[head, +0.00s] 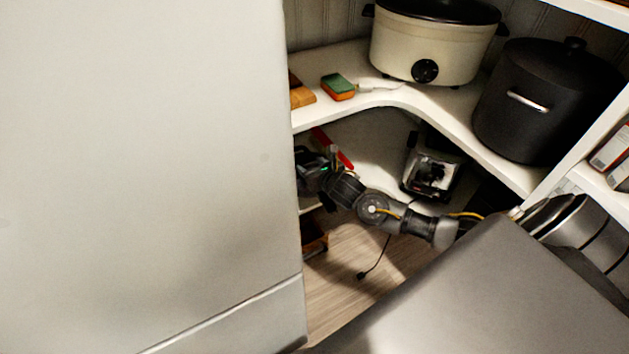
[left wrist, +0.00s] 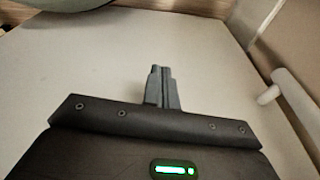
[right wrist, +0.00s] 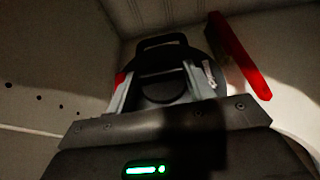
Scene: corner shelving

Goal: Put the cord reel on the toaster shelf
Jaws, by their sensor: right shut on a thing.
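The black cord reel (right wrist: 160,62), round with a handle on top, sits between the fingers of my right gripper (right wrist: 165,88) in the right wrist view. That gripper is shut on it. In the head view my right gripper (head: 322,168) is at the left of the lower corner shelf (head: 372,140), partly hidden by the pale panel. The reel is hard to make out there. The toaster (head: 432,172), dark with a shiny side, stands on this shelf to the right of the gripper. My left gripper (left wrist: 163,88) is shut and empty in the left wrist view, before a pale surface.
A red bar-like thing (right wrist: 240,55) stands close right of the reel. The upper shelf (head: 400,97) overhangs, bearing a slow cooker (head: 430,45), a black pot (head: 545,100) and a sponge (head: 338,87). A cord with a plug (head: 362,274) hangs below. The shelf between gripper and toaster looks clear.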

